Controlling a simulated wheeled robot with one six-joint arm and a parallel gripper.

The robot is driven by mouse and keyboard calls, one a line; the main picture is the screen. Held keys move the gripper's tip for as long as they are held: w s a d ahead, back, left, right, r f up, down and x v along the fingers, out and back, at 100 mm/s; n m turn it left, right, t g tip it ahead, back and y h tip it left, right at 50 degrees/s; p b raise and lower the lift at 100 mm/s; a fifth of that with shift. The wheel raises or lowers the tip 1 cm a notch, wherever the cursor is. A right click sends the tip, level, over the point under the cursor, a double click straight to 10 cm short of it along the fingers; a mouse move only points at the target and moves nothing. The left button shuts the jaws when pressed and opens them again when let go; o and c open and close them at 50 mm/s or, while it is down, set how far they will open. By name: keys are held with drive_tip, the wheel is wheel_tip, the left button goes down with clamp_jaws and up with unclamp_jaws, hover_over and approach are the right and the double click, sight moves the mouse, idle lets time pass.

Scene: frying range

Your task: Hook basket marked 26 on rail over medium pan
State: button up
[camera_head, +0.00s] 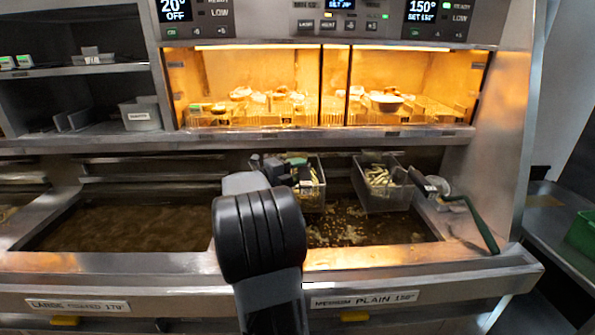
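The medium pan (425,232) is on the right, with a front label reading "MEDIUM PLAIN 150°" and pieces floating in its dark oil. A wire basket (315,196) with pale green food is over its back left part. A second basket (385,200) with similar food is at the back right, its green-gripped handle (485,228) pointing right and forward. I cannot read the number 26 on either. My gripper (282,166) is at the left basket's upper left edge, near a dark green part. My arm hides much of it, so its grip is unclear. The rail behind the baskets is mostly hidden.
A large pan (120,225) of dark oil lies to the left. A lit warming cabinet (330,85) with food stands above the back. Shelves with small containers (140,115) are at upper left. A green bin (582,232) is at the far right.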

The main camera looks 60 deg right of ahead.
drive_tip(key=shift+o, duration=1.3)
drive_tip(key=shift+f, duration=0.1)
drive_tip(key=shift+a, duration=0.1)
drive_tip(key=b+v, duration=0.2)
drive_tip(key=v, duration=1.1)
drive_tip(key=shift+a+b, duration=0.3)
drive_tip(key=shift+b, duration=0.1)
drive_tip(key=shift+w, duration=0.15)
